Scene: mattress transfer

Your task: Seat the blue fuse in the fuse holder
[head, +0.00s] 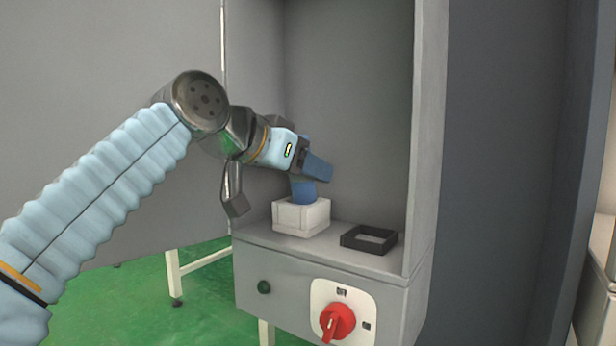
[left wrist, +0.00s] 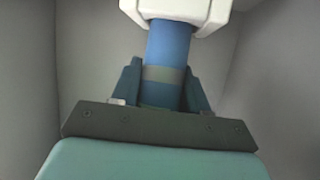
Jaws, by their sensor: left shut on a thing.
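The blue fuse (head: 304,190) stands about upright at the white fuse holder (head: 301,217) on the cabinet shelf. Its lower end is at the holder's top, and I cannot tell how deep it sits. My left gripper (head: 315,167) is shut on the fuse from the left, above the holder. In the left wrist view the fuse (left wrist: 167,60), with a grey band, lies between the fingers of my left gripper (left wrist: 163,82), and its far end meets the white holder (left wrist: 180,10). My right gripper is not in view.
A low black open frame (head: 369,239) lies on the shelf right of the holder. The cabinet's side wall (head: 428,140) bounds the shelf on the right.

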